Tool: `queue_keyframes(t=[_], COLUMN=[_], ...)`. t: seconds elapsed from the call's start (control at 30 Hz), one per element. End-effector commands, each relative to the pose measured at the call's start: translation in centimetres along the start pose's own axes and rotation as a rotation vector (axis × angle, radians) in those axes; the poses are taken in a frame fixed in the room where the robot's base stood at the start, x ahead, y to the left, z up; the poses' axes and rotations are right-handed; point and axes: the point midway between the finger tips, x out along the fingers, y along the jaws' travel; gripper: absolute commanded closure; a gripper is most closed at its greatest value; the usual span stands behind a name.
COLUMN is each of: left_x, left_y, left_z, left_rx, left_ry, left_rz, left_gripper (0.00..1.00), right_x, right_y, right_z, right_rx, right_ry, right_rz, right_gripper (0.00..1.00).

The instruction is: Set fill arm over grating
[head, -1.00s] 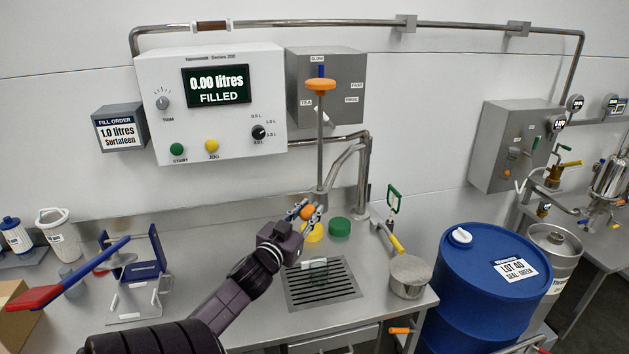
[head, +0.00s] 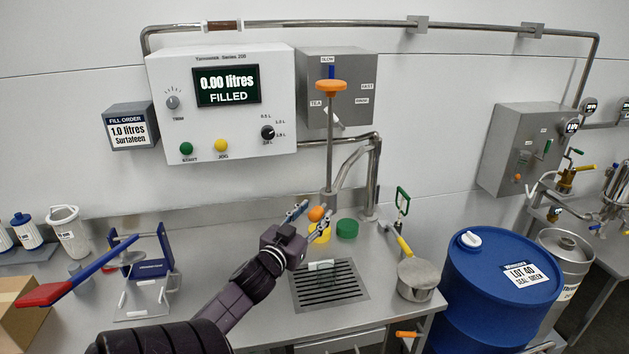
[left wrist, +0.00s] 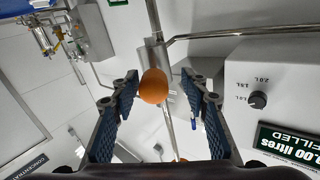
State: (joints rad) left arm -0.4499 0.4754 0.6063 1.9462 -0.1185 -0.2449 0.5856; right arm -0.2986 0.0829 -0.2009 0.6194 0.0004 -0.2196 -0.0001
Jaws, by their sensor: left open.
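The fill arm seems to be the bent metal pipe (head: 374,178) rising behind the bench. An orange ball knob (head: 316,213), apparently its handle, shows in front of the pipes; its join to the pipe is hidden. My left gripper (head: 314,216) is open, with a finger on either side of the knob. In the left wrist view the knob (left wrist: 154,88) sits between the spread fingers, with gaps beside it. The dark slotted grating (head: 330,288) is set in the bench, to the right of and below the gripper. My right gripper is not in view.
Yellow (head: 321,234) and green (head: 347,229) caps lie just behind the gripper. A round steel pot (head: 415,283) stands right of the grating. A blue drum (head: 490,290) stands right of the bench. A blue stand with a red-ended lever (head: 150,250) is at left.

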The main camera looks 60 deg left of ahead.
Motion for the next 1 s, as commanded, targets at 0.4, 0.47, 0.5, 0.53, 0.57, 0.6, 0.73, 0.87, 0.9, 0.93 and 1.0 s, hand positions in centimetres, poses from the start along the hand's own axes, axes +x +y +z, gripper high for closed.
queue_keyframes(t=[0.4, 0.47, 0.5, 0.53, 0.57, 0.6, 0.73, 0.87, 0.9, 0.93, 1.0], left_x=[-8.2, -9.1, -9.5, -9.8, -10.1, -10.3, -10.8, -10.8, -10.8, -10.8, -10.7], left_y=[-0.3, -0.3, -0.3, -0.3, -0.4, -0.4, -0.4, -0.4, -0.4, -0.4, -0.4], left_z=[0.1, 0.2, 0.2, 0.2, 0.2, 0.1, 0.1, 0.1, 0.0, 0.0, 0.1], left_rx=[0.0, 0.0, 0.0, 0.0, 0.0, 0.001, 0.001, 0.001, 0.001, 0.001, 0.001], left_ry=[-0.004, -0.004, -0.003, -0.004, -0.003, -0.002, -0.001, -0.001, -0.001, -0.001, -0.001], left_rz=[-0.005, -0.004, -0.004, -0.005, -0.005, -0.005, -0.005, -0.004, -0.004, -0.004, -0.004], left_gripper=[0.58, 0.58, 0.58, 0.58, 0.58, 0.58, 0.58, 0.58, 0.58, 0.58, 0.58], right_x=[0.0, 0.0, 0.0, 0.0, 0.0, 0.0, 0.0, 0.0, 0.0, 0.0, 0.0], right_y=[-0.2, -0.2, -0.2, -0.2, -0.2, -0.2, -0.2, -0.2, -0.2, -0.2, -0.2], right_z=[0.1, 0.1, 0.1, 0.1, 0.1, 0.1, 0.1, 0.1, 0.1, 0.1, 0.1], right_rx=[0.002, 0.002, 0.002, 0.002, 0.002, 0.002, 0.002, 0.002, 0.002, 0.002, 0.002], right_ry=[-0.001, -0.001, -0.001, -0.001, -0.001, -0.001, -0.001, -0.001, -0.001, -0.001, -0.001], right_rz=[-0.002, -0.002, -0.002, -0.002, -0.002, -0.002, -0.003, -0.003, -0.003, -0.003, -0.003], right_gripper=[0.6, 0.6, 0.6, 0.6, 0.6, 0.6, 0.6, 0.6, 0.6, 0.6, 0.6])
